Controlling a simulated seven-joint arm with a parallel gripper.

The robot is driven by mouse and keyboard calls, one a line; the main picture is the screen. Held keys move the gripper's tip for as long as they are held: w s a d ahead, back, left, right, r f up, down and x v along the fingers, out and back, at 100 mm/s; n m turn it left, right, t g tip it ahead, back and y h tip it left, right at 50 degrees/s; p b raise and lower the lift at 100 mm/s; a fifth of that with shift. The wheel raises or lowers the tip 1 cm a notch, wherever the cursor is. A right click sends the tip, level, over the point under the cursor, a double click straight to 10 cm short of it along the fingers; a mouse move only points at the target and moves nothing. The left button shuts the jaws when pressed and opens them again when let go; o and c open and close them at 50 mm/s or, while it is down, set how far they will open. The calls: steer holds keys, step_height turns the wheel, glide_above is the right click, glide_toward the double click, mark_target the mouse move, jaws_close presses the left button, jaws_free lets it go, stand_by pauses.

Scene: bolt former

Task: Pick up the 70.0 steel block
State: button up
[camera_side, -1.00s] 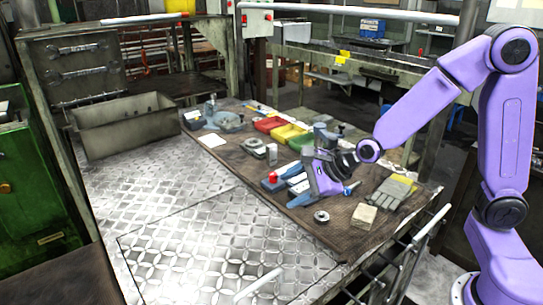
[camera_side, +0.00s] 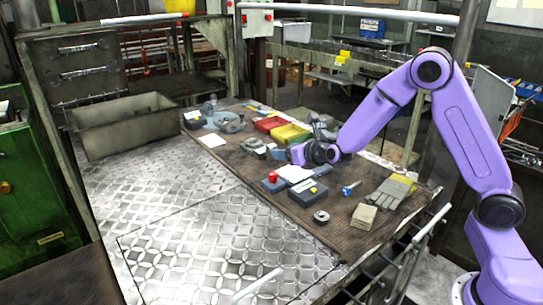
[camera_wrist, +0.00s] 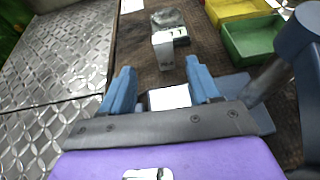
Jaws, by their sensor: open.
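In the wrist view a small pale steel block (camera_wrist: 163,52) stands upright just ahead of my fingertips. Its face carries small dark lettering that may read 70.0, too small to be sure. My gripper (camera_wrist: 159,70) has two blue fingers spread apart with nothing clamped between them. A bright white-topped block (camera_wrist: 168,97) shows nearer the palm, between the fingers and apparently lower. In the side view my gripper (camera_side: 297,155) hangs over the middle of the bench mat, and its fingertips are hard to make out. The upright block is mostly hidden there.
Behind the upright block lies a dull metal piece (camera_wrist: 168,18). Green (camera_wrist: 252,38) and yellow (camera_wrist: 235,9) bins are to the right. A red-knobbed tool (camera_side: 272,178), a washer (camera_side: 321,216), a wooden block (camera_side: 364,215) and gloves (camera_side: 393,192) lie nearby. The steel plate (camera_side: 170,215) is clear.

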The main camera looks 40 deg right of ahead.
mark_target(268, 149)
steer(key=x, duration=0.6)
steer(key=shift+w+f, duration=0.2)
steer(key=shift+w, duration=0.15)
steer(key=shift+d+x, duration=0.1)
steer(key=shift+x, duration=1.2)
steer(key=shift+d+x, duration=0.15)
steer(key=shift+x, duration=1.2)
steer(key=c, duration=1)
steer(key=shift+r, duration=0.1)
jaws_close()
